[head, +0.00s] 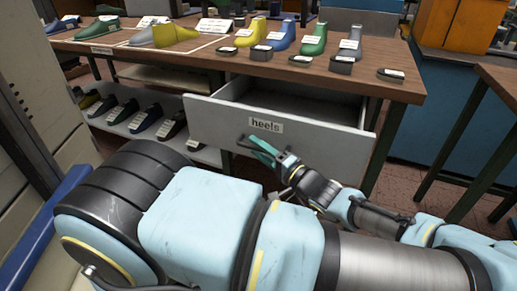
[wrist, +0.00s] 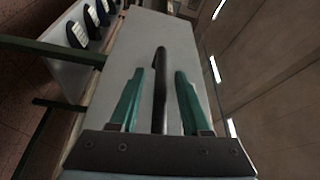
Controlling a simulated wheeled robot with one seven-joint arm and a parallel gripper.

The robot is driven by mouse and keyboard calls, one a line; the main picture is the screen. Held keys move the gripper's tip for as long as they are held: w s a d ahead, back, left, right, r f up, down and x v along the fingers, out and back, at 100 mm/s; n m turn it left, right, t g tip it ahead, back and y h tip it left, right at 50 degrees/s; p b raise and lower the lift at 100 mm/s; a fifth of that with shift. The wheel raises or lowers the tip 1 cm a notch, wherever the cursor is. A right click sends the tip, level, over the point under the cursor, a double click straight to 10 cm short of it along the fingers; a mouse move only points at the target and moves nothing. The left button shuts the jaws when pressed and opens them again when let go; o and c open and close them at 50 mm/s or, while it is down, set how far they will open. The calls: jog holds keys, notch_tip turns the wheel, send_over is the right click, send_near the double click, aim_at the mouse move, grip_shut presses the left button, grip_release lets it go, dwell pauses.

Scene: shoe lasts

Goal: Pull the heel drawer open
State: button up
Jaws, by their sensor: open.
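The heel drawer (head: 300,140) is a light grey drawer under the wooden table top, with a label reading "heels". It stands partly open, its inside showing dark and its front pulled out from the table. In the wrist view its front panel (wrist: 190,52) shows with a dark bar handle (wrist: 160,75). My gripper (head: 258,148) is at the drawer front, just below the label. Its two green fingers (wrist: 158,95) are open, one on each side of the handle, with gaps visible between fingers and handle.
The wooden table (head: 385,88) carries several coloured shoe lasts and dark heel blocks with paper tags. A lower shelf (head: 140,122) at left holds several dark lasts. Another table (head: 500,80) stands at right. Brick-coloured floor between the two tables is clear.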

jog(key=b+v, duration=0.1)
jog(key=v, duration=0.9)
jog(key=shift+s+d, duration=0.25)
jog(key=s+a+n+g+h+p, duration=0.2)
jog(key=s+a+n+g+p, duration=0.15)
jog(key=a+g, duration=1)
jog(key=w+a+r+n+h+p, duration=0.1)
jog(key=r+h, duration=0.4)
jog(key=r, duration=0.5)
jog(key=w+a+r+n+h+p, duration=0.2)
jog(key=w+a+r+h+p, duration=0.2)
jog(key=r, duration=0.6)
jog(key=shift+w+h+p, duration=0.5)
jog(key=shift+w+p, duration=0.3)
jog(key=shift+w, duration=0.05)
jog(key=shift+a+n+t, duration=0.1)
jog(key=shift+n+t, duration=0.15)
